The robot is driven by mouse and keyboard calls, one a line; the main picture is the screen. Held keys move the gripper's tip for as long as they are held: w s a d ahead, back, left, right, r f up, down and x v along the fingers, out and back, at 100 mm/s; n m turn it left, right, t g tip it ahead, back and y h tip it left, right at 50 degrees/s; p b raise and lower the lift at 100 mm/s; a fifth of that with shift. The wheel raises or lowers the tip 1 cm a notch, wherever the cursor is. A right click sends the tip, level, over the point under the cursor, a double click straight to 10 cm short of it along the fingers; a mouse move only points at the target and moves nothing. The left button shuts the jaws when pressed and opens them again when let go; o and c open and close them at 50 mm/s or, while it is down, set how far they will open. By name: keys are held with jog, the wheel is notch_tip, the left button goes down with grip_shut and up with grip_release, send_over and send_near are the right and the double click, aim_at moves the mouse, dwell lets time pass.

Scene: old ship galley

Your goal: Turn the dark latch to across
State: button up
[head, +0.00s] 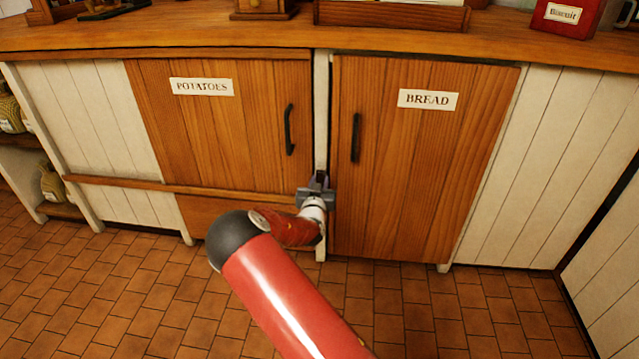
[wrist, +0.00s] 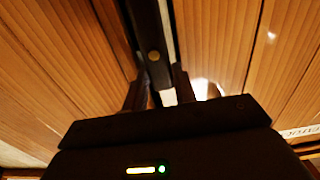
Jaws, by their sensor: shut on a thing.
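The dark latch (wrist: 150,30) is a narrow dark bar with a round brass-coloured pivot in the wrist view. It lies roughly along the pale strip between the two cupboard doors, so it looks closer to upright than across. My gripper (wrist: 160,82) is shut on the latch's near end, with one finger on each side. In the head view my gripper (head: 316,190) is at the pale post between the doors and hides most of the latch; only a small dark tip (head: 321,174) shows above it.
The POTATOES door (head: 225,130) is left of the post and the BREAD door (head: 420,160) right; both look closed. Each has a dark upright handle, the left one (head: 289,130) and right one (head: 355,138). A wooden rail (head: 150,185) crosses low left. The counter (head: 240,42) overhangs above.

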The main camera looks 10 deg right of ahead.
jog(key=shift+a+f+n+b, duration=0.1)
jog(key=shift+n+b, duration=0.2)
jog(key=shift+b, duration=0.15)
jog(key=n+b, duration=0.2)
jog(key=b, duration=0.1)
jog(key=shift+w+a+f+n, duration=0.1)
jog(key=shift+a+f+n, duration=0.05)
jog(key=shift+a+n, duration=0.25)
jog(key=n+b, duration=0.2)
jog(key=n, duration=0.3)
jog(key=a+f+n+b, duration=0.1)
jog(key=n+b, duration=0.2)
jog(key=n, duration=0.1)
jog(key=f+n+b, duration=0.1)
jog(key=n+b, duration=0.2)
jog(key=n, duration=0.2)
jog(key=shift+w+a+f+n, duration=0.15)
jog(key=shift+w+a+n, duration=0.15)
jog(key=shift+a, duration=0.05)
jog(key=o, duration=1)
